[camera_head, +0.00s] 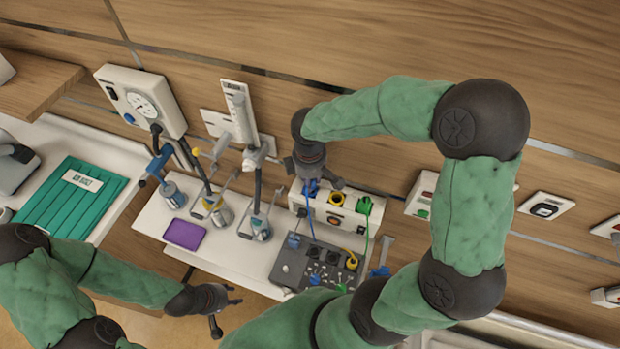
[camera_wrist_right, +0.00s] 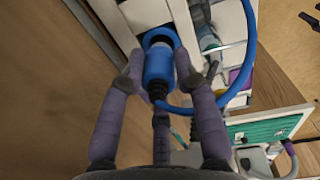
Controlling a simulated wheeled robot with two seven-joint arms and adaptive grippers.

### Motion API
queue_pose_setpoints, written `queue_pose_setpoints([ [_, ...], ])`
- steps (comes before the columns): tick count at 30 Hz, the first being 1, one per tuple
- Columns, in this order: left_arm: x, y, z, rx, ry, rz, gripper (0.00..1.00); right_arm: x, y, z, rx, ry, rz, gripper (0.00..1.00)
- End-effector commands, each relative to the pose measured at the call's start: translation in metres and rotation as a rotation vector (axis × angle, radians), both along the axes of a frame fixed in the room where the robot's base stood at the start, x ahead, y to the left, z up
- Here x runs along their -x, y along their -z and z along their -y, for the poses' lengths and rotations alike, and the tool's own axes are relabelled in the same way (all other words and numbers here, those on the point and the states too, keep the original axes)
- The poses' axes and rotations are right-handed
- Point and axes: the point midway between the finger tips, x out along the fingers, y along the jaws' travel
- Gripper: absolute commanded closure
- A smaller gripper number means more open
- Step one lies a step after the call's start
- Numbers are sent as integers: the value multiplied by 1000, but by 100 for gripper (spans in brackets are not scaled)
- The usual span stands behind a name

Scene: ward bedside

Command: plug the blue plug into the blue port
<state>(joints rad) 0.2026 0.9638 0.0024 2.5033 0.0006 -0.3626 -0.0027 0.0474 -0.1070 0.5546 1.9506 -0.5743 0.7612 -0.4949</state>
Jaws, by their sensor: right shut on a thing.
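The blue plug (camera_wrist_right: 158,68) is between the fingers of my right gripper (camera_wrist_right: 176,78), which is shut on it. In the head view the plug (camera_head: 311,190) shows just below the right gripper (camera_head: 308,178). Its blue cable (camera_wrist_right: 241,70) loops to the right in the wrist view. The blue port's ring (camera_wrist_right: 160,36) is right at the plug's front end, roughly in line with it. I cannot tell how deep the plug sits. In the head view the gripper hides the port. My left gripper (camera_head: 228,306) is open and empty, low in front of the shelf.
The white socket box (camera_head: 352,222) also has a yellow port (camera_head: 337,199) and a green plug (camera_head: 365,206). A grey cable unit (camera_head: 290,270) lies below it. Cables hang between box and unit.

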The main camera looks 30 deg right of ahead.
Motion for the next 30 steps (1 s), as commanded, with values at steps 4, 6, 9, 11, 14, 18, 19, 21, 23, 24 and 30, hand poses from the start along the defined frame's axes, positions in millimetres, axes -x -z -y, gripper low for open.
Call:
queue_pose_setpoints([
  [4,0,1,0,0,0,0,60,0,1,0,0,0,0,100],
  [6,0,2,0,0,0,0,60,0,2,0,0,0,0,100],
  [9,0,4,0,0,0,0,60,0,4,0,0,0,0,100],
  [11,0,5,0,0,0,0,60,0,6,0,0,0,0,100],
  [14,0,6,0,0,0,0,60,0,8,0,0,0,0,100],
  [18,0,9,0,0,0,0,60,0,11,0,0,0,0,100],
  [19,0,9,0,0,0,0,60,0,11,0,0,0,0,100],
  [21,0,10,0,0,0,0,60,0,13,0,0,0,0,100],
  [23,0,11,0,0,0,0,60,0,14,0,0,0,0,100],
  [24,0,11,0,0,0,0,60,0,14,0,0,0,0,100],
  [30,0,11,0,0,0,0,60,0,14,0,0,0,0,100],
])
